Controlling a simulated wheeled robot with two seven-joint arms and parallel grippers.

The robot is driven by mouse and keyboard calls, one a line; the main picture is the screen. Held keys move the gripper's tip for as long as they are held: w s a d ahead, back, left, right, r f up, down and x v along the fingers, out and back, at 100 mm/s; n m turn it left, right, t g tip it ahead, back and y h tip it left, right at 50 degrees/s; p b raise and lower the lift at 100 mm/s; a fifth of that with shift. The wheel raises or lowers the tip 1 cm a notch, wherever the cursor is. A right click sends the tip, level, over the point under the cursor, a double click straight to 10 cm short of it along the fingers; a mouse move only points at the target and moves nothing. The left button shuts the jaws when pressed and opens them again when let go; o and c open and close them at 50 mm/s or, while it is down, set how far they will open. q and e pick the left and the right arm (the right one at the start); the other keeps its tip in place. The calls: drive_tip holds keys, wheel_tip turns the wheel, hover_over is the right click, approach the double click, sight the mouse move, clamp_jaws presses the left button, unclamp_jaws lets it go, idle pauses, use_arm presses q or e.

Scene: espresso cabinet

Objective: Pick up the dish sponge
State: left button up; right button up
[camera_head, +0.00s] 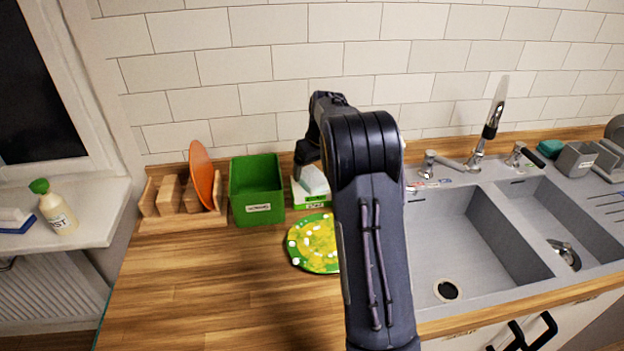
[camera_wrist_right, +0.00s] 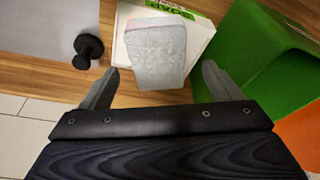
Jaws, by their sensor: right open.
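A pale grey-white block (camera_wrist_right: 156,55) sits on a white and green box marked with lettering (camera_wrist_right: 127,42); I cannot tell for sure whether this block is the dish sponge. In the head view the block (camera_head: 314,180) and its box (camera_head: 309,199) are on the counter by the wall, partly hidden by my right arm. My right gripper (camera_wrist_right: 161,82) is open and empty, its two fingers apart on either side of the block's near end in the wrist view. In the head view the right gripper (camera_head: 306,155) is above the box. My left gripper is out of view.
A green bin (camera_head: 257,190) stands close beside the box, and a wooden rack (camera_head: 183,199) holds an orange plate (camera_head: 201,174). A yellow-green plate (camera_head: 313,243) lies in front. A small teal block (camera_head: 550,147) lies behind the sink (camera_head: 480,240).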

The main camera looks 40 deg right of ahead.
sight(313, 176)
drive_tip(key=x, duration=0.3)
drive_tip(key=shift+d+f+p, duration=0.1)
drive_tip(key=shift+f+p, duration=0.2)
drive_tip(key=shift+f, duration=0.1)
drive_tip(key=c, duration=1.1)
drive_tip(key=shift+o, duration=0.2)
drive_tip(key=shift+r, duration=0.1)
drive_tip(key=shift+w+r, duration=0.1)
drive_tip(key=shift+r, duration=0.5)
drive_tip(key=s+a+r+b, duration=0.3)
drive_tip(key=s+a+r, duration=0.1)
drive_tip(key=s+r, duration=0.7)
drive_tip(key=shift+s+a+r+b, duration=0.15)
drive_tip(key=shift+s+r+b, duration=0.2)
drive_tip(key=shift+s, duration=0.9)
